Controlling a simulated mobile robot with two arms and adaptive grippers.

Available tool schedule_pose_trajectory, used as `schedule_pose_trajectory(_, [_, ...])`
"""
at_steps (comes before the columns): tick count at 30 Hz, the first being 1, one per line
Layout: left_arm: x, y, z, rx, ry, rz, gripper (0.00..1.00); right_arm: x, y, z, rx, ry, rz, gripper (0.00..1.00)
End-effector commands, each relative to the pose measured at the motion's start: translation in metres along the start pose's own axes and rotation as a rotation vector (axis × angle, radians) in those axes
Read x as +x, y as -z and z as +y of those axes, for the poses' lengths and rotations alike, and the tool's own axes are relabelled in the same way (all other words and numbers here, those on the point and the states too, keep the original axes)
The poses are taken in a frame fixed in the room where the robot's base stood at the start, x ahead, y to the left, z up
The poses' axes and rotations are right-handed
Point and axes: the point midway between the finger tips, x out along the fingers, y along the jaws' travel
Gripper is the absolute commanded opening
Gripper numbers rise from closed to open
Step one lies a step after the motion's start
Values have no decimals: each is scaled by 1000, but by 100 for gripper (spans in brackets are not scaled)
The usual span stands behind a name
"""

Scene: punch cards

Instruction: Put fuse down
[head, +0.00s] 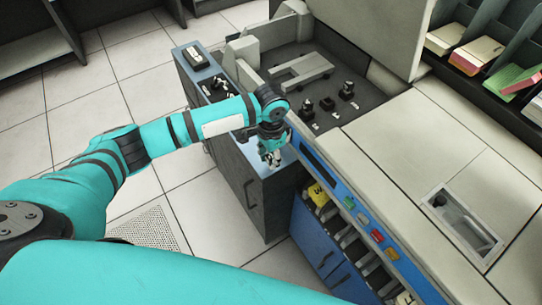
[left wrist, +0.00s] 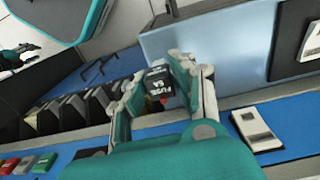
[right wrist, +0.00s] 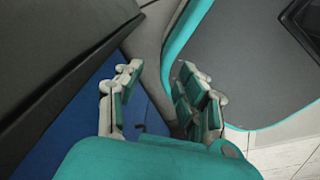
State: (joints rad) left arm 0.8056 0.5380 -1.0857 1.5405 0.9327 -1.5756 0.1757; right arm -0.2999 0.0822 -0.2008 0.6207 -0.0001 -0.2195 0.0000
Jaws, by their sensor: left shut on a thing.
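The fuse (left wrist: 158,80) is a small black block with white "FUSE 5A" lettering and a red part at its lower end. My left gripper (left wrist: 155,85) is shut on it, with one finger on each side. In the head view my left gripper (head: 270,156) points down over the light blue cabinet top (head: 287,163), beside the machine's front edge. The fuse is too small to make out there, and I cannot tell whether it touches the surface. My right gripper (right wrist: 163,88) is open and empty in the right wrist view, near a blue panel (right wrist: 85,110).
The machine's open bay (head: 315,90) holds small black parts. A blue strip with coloured buttons (head: 363,219) runs along its front, above a row of dark card slots (head: 345,238). A grey device (head: 195,57) sits on the cabinet's far end. Tiled floor lies left.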

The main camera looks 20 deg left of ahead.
Motion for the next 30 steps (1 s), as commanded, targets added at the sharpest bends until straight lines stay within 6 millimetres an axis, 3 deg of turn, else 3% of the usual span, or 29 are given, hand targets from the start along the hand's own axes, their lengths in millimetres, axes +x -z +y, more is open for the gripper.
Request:
schedule_pose_trajectory(11, [6, 0, 0, 0, 0, 2, 0, -1, 1, -3, 1, 3, 1, 38])
schedule_pose_trajectory(12, [6, 0, 0, 0, 1, 2, 27, -1, 1, -3, 1, 4, 1, 38])
schedule_pose_trajectory(17, [6, 0, 0, 0, 1, 2, 48, -1, 1, -4, 2, 4, 1, 38])
schedule_pose_trajectory(26, [4, 0, 0, 0, 1, 3, 48, 0, 1, -3, 2, 4, 0, 38])
schedule_pose_trajectory(30, [-10, 1, 0, 1, 1, 5, 48, 0, 0, -3, 2, 4, 0, 38])
